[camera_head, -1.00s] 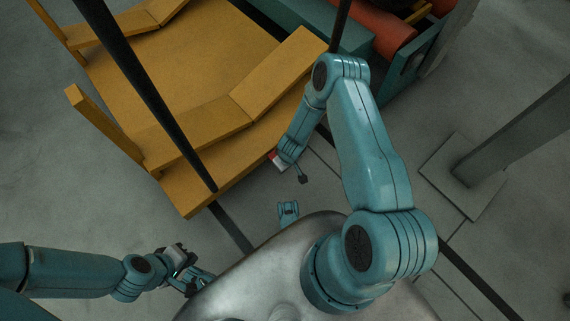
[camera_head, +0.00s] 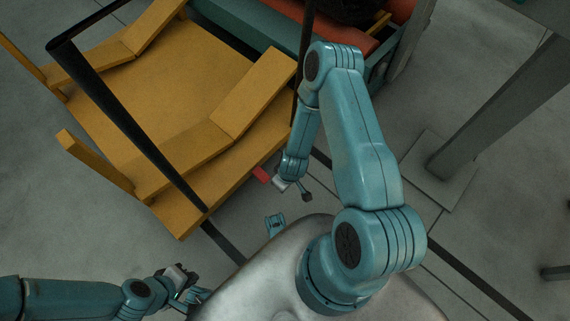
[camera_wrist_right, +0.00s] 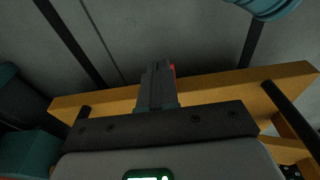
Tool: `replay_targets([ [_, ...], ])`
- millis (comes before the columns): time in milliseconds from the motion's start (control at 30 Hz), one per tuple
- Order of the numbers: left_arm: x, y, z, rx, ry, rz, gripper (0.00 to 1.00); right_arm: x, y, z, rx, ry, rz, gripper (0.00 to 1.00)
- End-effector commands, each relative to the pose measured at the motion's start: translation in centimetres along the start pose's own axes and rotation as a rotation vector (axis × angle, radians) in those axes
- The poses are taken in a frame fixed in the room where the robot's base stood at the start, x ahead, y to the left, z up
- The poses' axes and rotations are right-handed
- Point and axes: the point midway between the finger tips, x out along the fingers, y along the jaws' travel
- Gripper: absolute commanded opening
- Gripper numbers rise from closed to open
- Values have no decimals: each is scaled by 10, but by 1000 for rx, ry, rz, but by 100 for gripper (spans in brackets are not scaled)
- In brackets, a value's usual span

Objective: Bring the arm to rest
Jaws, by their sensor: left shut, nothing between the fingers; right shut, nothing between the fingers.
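My right arm (camera_head: 350,150) reaches up and bends down beside a yellow wooden frame. Its gripper (camera_wrist_right: 158,70) shows in the right wrist view with its fingers together and nothing between them. In the head view its fingers are hard to make out below the pale wrist. My left gripper (camera_head: 188,290) is at the lower left, beside my pale body. It is shut and empty, its tips partly hidden.
The yellow wooden frame (camera_head: 185,80) fills the upper left, close to my right gripper; dark poles (camera_head: 130,125) cross it. A small red piece (camera_head: 262,174) shows at its edge. A grey post (camera_head: 490,110) stands right. Grey floor (camera_head: 500,215) is open at the right.

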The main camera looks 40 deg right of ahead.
Motion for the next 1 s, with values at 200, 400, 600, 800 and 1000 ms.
replay_targets([
  [200,-1,0,0,-1,0,0,0,-2,0,2,0,0,-1,0],
  [400,-1,0,0,-1,0,0,0,-2,0,2,0,0,-1,0],
  [600,-1,0,0,-1,0,0,0,-2,0,2,-1,0,-1,0],
  [800,-1,0,0,-1,0,0,0,-25,-26,-34,-123,64,-8,0],
  [1000,-1,0,0,-1,0,0,0,-88,-114,-28,-193,75,-191,0],
])
